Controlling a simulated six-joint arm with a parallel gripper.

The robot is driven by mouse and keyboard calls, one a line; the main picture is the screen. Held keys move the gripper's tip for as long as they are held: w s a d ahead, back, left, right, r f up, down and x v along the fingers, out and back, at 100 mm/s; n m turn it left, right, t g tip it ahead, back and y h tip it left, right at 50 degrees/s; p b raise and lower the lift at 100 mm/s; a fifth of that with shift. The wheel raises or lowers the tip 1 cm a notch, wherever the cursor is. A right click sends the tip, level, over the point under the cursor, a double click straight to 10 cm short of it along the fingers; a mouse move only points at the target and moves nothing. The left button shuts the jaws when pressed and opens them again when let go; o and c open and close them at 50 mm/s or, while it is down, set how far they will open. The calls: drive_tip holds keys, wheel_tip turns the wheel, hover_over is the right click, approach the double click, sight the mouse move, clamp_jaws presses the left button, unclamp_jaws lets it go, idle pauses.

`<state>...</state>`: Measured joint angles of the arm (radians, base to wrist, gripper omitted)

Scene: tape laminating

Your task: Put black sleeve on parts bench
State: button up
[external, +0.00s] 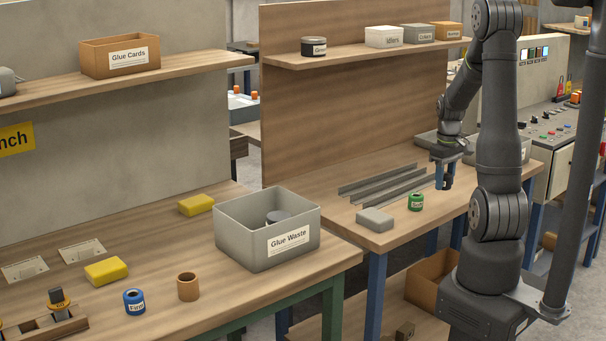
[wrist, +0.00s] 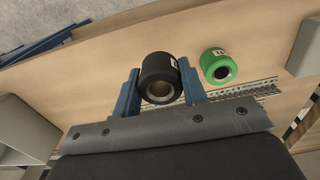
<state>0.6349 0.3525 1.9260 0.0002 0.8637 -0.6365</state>
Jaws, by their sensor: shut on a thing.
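The black sleeve (wrist: 160,78) is a short dark cylinder with a pale hole and a small label. My gripper (wrist: 160,88), with two blue fingers, is shut on it in the wrist view. In the external view my gripper (external: 445,178) points down over the right-hand wooden bench (external: 350,178), near its front right part, with the black sleeve (external: 448,183) small and dark between the fingertips. I cannot tell whether the sleeve touches the bench top. No sign in view names the parts bench in full.
A green roll (external: 416,202), a grey block (external: 375,219) and metal strips (external: 385,184) lie left of my gripper. The green roll (wrist: 218,66) is close beside the sleeve in the wrist view. A grey Glue Waste bin (external: 268,228) stands on the left bench.

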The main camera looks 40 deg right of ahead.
sight(436, 204)
drive_tip(key=shift+w+a+f, duration=0.4)
drive_tip(key=shift+w+f, duration=0.15)
drive_tip(key=shift+w, duration=0.25)
drive_tip(key=shift+f, duration=2.05)
drive_tip(key=shift+f, duration=0.1)
drive_tip(key=o, duration=1)
wheel_tip(436, 204, up, 12)
drive_tip(key=shift+r, duration=0.15)
